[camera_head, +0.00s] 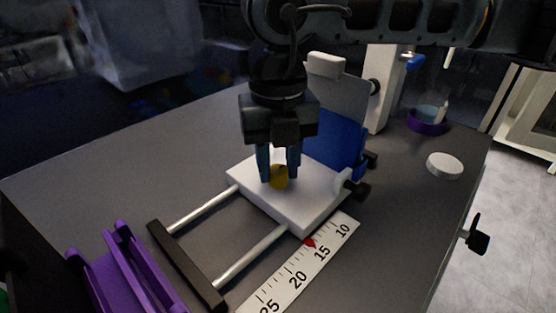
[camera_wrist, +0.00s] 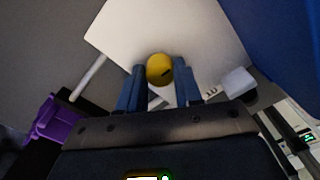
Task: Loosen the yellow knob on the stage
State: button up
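The yellow knob (camera_head: 279,177) stands on top of the white stage (camera_head: 313,204). It also shows in the wrist view (camera_wrist: 159,68), round with a dark mark on its face, on the white plate (camera_wrist: 150,28). My gripper (camera_head: 279,172) points down over the stage. Its two blue fingers are apart, one on each side of the knob. In the wrist view a small gap shows between the knob and each finger (camera_wrist: 160,84), so the gripper looks open around the knob. Whether the fingertips reach fully down to the stage is hard to tell.
A ruler (camera_head: 298,273) with a red pointer (camera_head: 309,242) lies along the stage's rails (camera_head: 249,255). A blue block (camera_head: 340,141) stands behind the stage, with black knobs beside it. A purple rack (camera_head: 120,270) is at front left. A white round lid (camera_head: 445,166) lies at right.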

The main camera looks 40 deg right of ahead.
jog(key=c, duration=0.5)
jog(key=shift+c, duration=0.2)
jog(key=shift+f+b, duration=0.1)
jog(key=shift+b, duration=0.3)
jog(key=n+b, duration=0.1)
jog(key=b, duration=0.1)
jog(key=n+b, duration=0.1)
jog(key=b, duration=0.1)
jog(key=shift+f+n, duration=0.25)
jog(key=shift+n, duration=0.05)
jog(key=n+b, duration=0.4)
jog(key=b, duration=0.1)
jog(key=shift+n+b, duration=0.3)
jog(key=shift+b, duration=0.1)
jog(key=n+b, duration=0.4)
jog(key=n, duration=0.1)
jog(key=shift+r, duration=0.2)
jog(key=n+b, duration=0.2)
jog(key=n, duration=0.3)
jog(key=shift+r+n, duration=0.15)
jog(key=shift+n, duration=0.25)
